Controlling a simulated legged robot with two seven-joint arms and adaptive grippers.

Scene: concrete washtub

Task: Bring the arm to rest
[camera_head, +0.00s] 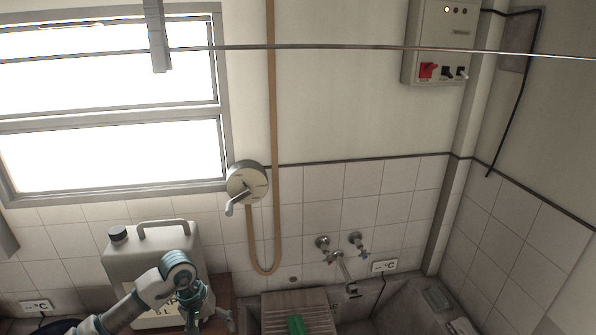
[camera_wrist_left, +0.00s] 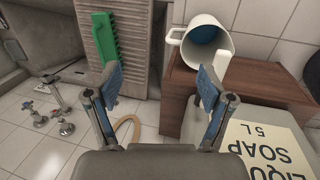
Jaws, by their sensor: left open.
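My left arm comes in from the lower left in the head view, in front of the white soap jug. My left gripper (camera_head: 208,318) is low in that view, partly cut off by the bottom edge. In the left wrist view its two blue-padded fingers (camera_wrist_left: 160,84) stand wide apart with nothing between them. My right gripper shows in neither view.
The white soap jug (camera_head: 150,240) stands close by my left arm. A wooden washboard (camera_head: 285,301) with a green brush (camera_head: 296,325) is to the right. A white mug (camera_wrist_left: 205,42) sits on a brown wooden stand (camera_wrist_left: 178,95). Wall taps (camera_head: 338,258) are farther right.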

